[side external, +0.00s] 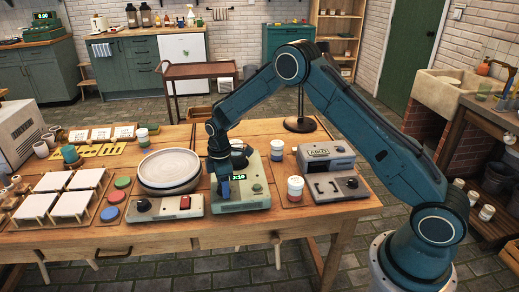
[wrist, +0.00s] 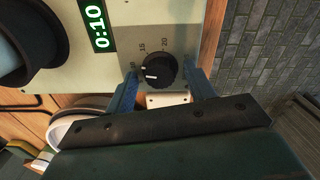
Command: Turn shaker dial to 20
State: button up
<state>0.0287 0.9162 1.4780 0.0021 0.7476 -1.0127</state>
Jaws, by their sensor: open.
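The shaker (side external: 258,200) is a pale green-grey box on the wooden table in the side view. Its green display reads 0:10 in the wrist view (wrist: 97,23). The labels 15 and 20 lie further round, above the knob. My gripper (wrist: 163,92) is open, with one blue finger on each side of the dial; I cannot tell whether they touch it. In the side view my gripper (side external: 224,187) hides the dial.
A round pale plate (side external: 168,169) and a control box with a red switch (side external: 152,208) stand left of the shaker. A grey machine (side external: 338,185) and a cup (side external: 295,188) stand to its right. White tiles on racks (side external: 75,205) fill the table's left side.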

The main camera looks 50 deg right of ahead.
jog(key=c, duration=1)
jog(key=shift+m, duration=0.5)
jog(key=m, duration=0.3)
jog(key=shift+m, duration=0.3)
jog(key=m, duration=0.4)
jog(key=shift+m, duration=0.3)
jog(key=m, duration=0.8)
jog(key=shift+m, duration=0.3)
jog(key=shift+w, duration=0.1)
